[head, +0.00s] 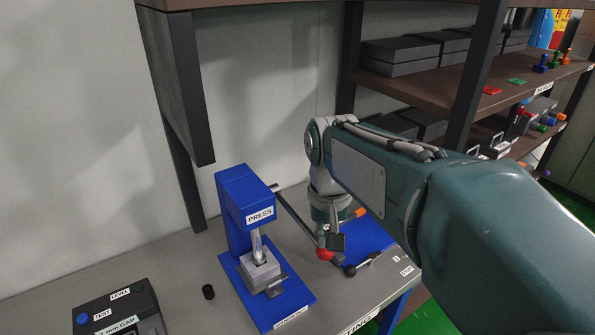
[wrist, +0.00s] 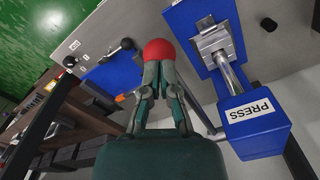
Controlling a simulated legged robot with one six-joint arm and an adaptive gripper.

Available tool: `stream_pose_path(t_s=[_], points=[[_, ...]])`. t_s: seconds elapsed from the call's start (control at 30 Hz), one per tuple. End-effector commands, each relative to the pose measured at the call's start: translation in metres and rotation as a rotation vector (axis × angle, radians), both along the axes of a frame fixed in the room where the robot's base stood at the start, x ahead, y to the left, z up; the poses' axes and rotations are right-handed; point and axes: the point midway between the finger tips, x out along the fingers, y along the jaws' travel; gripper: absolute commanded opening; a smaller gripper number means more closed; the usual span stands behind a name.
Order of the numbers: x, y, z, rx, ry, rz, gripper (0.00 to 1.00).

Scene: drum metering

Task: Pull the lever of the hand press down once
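The blue hand press (head: 238,210) stands on the bench in the head view; its label reads PRESS. Its dark lever (head: 297,214) slopes from the press head down to the right and ends in a red ball knob (head: 325,254). The press head also shows at the right in the wrist view (wrist: 255,140). My gripper (wrist: 159,68) has its fingers together, with the tips at the red knob (wrist: 158,50), seemingly touching it. The knob shows beyond the tips, not between them. In the head view my arm covers part of the gripper.
A grey block (head: 260,272) sits under the press ram. A small black cylinder (head: 208,292) and a dark labelled box (head: 120,312) are at the left. A blue plate (head: 365,238) and a black-knobbed handle (head: 360,264) lie right of the lever. Shelves (head: 420,87) stand behind.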

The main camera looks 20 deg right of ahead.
Motion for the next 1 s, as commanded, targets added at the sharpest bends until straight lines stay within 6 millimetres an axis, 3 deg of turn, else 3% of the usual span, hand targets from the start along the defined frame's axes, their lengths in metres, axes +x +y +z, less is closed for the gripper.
stream_pose_path(t_s=[1.0], points=[[0.014,0.005,0.068,0.000,0.002,0.000,0.00]])
